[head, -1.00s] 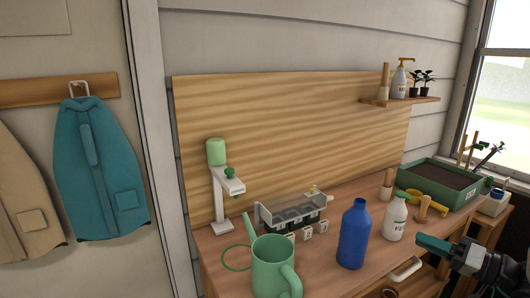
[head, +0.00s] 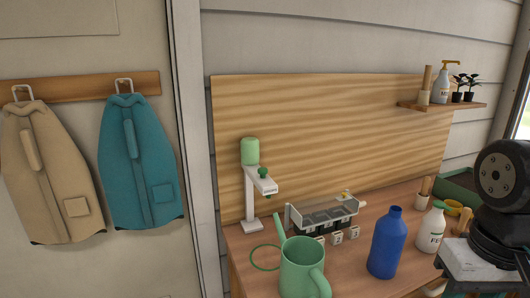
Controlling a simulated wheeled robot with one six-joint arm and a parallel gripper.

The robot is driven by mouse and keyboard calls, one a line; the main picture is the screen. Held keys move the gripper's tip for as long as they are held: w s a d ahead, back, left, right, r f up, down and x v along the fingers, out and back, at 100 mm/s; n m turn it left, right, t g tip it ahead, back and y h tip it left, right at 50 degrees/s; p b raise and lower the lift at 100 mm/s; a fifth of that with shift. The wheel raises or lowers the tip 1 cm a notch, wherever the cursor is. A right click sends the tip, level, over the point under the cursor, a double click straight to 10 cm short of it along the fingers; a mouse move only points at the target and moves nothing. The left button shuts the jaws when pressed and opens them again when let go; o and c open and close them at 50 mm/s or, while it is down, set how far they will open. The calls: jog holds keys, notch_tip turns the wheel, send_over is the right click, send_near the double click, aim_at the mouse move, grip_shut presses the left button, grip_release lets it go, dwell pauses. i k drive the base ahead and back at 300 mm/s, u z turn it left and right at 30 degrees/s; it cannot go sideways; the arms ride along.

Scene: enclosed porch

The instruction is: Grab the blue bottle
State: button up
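The blue bottle (head: 387,245) stands upright on the wooden bench (head: 350,285), right of the green watering can (head: 302,268). It is open-necked, and nothing touches it that I can see. A white bottle (head: 431,228) stands just right of it. My gripper is outside the head view; only a dark, round part of my arm shows at the right edge, to the right of the bottles.
A green and white dispenser stand (head: 251,190) and a small clear-sided tray (head: 325,213) with numbered tags stand behind the watering can. A dark green planter (head: 456,187) is at the right, partly hidden by my arm. A shelf (head: 440,106) hangs above.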

aim_at(391, 231)
jog(key=z, duration=1.9)
jog(key=k, duration=0.6)
jog(key=u, duration=2.4)
